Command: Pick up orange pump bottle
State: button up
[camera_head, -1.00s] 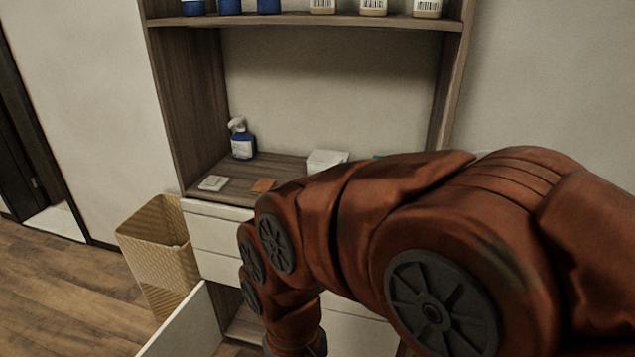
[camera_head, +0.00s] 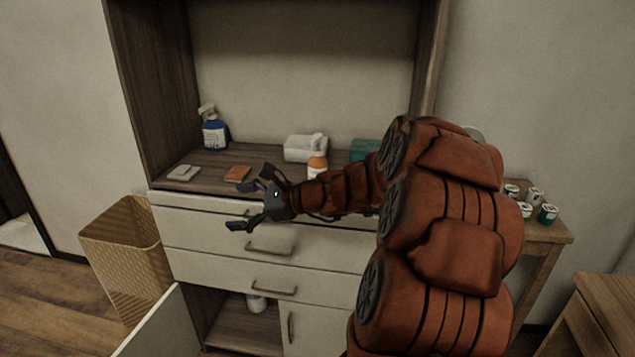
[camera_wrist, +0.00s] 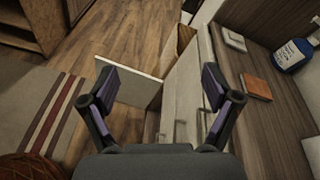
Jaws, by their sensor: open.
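The orange pump bottle (camera_head: 317,165) stands on the wooden cabinet top, in front of a white folded cloth or box. Its orange upper part and a pale label show; my arm hides its lower part. My gripper (camera_head: 249,205) is open and empty, in front of the counter edge and to the left of the bottle, pointing left. In the wrist view my gripper (camera_wrist: 160,90) has its two fingers wide apart with nothing between them. The orange bottle is not in the wrist view.
A blue spray bottle (camera_head: 214,132), a pale sponge (camera_head: 184,173), an orange-brown block (camera_head: 238,174), the white bundle (camera_head: 304,148) and a teal item (camera_head: 364,149) share the counter. A wicker basket (camera_head: 127,255) and an open cabinet door (camera_head: 160,325) are at lower left. Several small jars stand right.

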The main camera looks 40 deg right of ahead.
jog(key=d+f+m+t+h+b, duration=0.2)
jog(key=d+m+t+h, duration=0.3)
jog(key=d, duration=1)
jog(key=m+h, duration=0.4)
jog(key=m, duration=0.3)
send_near(318, 170)
jog(key=shift+t, duration=0.4)
jog(key=w, duration=0.1)
jog(key=w+f, duration=0.1)
jog(key=w, duration=0.1)
jog(key=w+d, duration=0.1)
jog(key=shift+w+f+b, duration=0.25)
jog(key=shift+f+b, duration=0.05)
jog(key=shift+f, duration=0.05)
jog(key=shift+w+d, duration=0.1)
jog(key=shift+d, duration=0.2)
jog(key=shift+w, duration=1.1)
jog(key=shift+w+d+f, duration=0.15)
jog(key=shift+w, duration=0.75)
jog(key=shift+w+d+f, duration=0.15)
jog(key=shift+w, duration=1.55)
jog(key=shift+c, duration=0.2)
